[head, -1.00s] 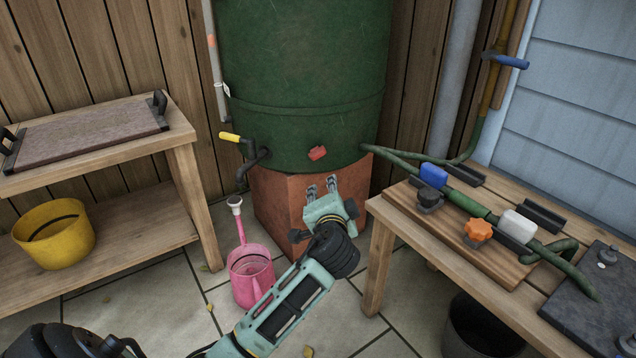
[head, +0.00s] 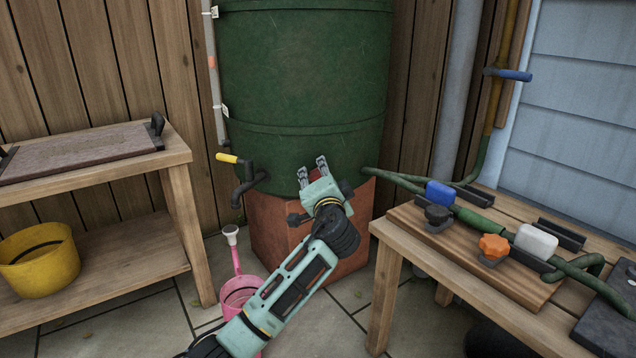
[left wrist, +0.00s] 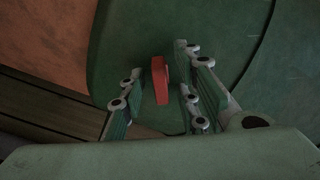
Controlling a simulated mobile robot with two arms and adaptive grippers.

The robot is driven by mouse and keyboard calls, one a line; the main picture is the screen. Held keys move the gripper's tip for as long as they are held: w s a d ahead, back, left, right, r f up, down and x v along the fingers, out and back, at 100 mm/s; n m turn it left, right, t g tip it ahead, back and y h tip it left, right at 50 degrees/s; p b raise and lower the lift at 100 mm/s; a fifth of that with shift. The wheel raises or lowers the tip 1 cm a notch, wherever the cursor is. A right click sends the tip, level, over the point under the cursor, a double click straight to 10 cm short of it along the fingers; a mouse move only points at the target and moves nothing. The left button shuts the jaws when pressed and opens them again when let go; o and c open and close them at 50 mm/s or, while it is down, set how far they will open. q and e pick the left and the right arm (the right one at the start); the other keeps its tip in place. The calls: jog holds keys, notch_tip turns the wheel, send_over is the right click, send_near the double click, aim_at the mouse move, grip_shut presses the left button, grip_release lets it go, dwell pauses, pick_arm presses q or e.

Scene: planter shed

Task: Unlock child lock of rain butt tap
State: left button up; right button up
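The green rain butt (head: 300,80) stands on a terracotta-coloured block. Its dark tap (head: 246,180) with a yellow lever (head: 228,158) is at the lower left. My left gripper (head: 313,168) is open in front of the butt's lower edge. In the left wrist view the tab appears between its spread fingers, apart from both; how deep it lies between them I cannot tell. My right gripper is out of view.
A pink watering can (head: 238,290) stands below the tap, partly behind my left arm. A wooden bench (head: 180,200) with a yellow bucket (head: 42,262) is at left. At right, a wooden table (head: 385,280) carries a board, hose and coloured fittings.

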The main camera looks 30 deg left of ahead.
pick_arm(q)
jog(key=shift+c, duration=0.2)
grip_shut()
